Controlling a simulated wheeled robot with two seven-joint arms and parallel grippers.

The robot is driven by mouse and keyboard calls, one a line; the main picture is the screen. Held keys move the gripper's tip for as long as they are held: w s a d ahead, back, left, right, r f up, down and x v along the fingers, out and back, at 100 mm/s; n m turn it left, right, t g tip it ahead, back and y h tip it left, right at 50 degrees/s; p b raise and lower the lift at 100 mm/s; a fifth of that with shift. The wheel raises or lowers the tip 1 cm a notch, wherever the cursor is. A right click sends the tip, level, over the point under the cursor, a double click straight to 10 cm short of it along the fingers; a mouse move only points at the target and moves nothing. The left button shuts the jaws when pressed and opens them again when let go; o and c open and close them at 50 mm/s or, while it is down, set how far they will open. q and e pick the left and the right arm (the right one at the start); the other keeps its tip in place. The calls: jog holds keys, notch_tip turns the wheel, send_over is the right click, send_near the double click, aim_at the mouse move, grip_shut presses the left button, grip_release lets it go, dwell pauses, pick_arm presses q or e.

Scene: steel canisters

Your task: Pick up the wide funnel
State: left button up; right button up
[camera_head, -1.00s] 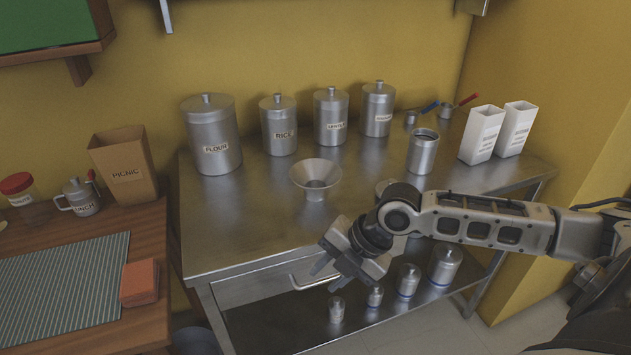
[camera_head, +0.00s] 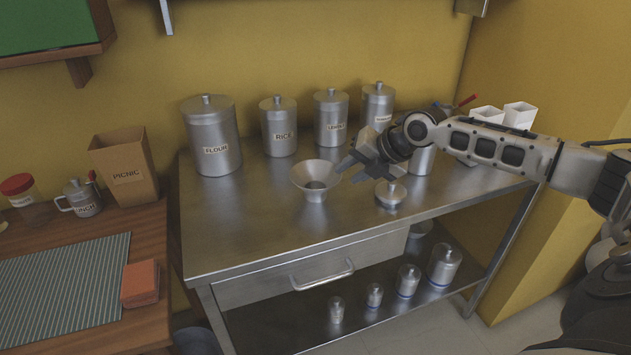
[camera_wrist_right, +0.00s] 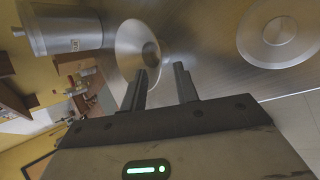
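The wide funnel (camera_head: 316,178) is a grey metal cone standing mouth up on the steel table. It also shows in the right wrist view (camera_wrist_right: 131,45), just beyond the fingertips. My right gripper (camera_head: 346,173) is close to the right side of the funnel. In the right wrist view its two fingers (camera_wrist_right: 163,77) are apart with nothing between them, and the left finger overlaps the funnel's lower edge in the picture. I cannot tell if it touches. My left gripper is not in view.
A round lid (camera_head: 390,194) with a knob lies right of the funnel. Canisters marked flour (camera_head: 212,140) and rice (camera_head: 279,130) stand behind, with two more canisters. White boxes (camera_head: 519,116) stand at right. The table's front left (camera_head: 225,235) is clear.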

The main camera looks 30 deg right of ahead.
aim_at(334, 179)
jog(key=shift+w+x, duration=0.2)
jog(key=shift+x, duration=3.25)
jog(key=shift+d+r, duration=0.1)
jog(key=shift+d, duration=0.1)
grip_shut()
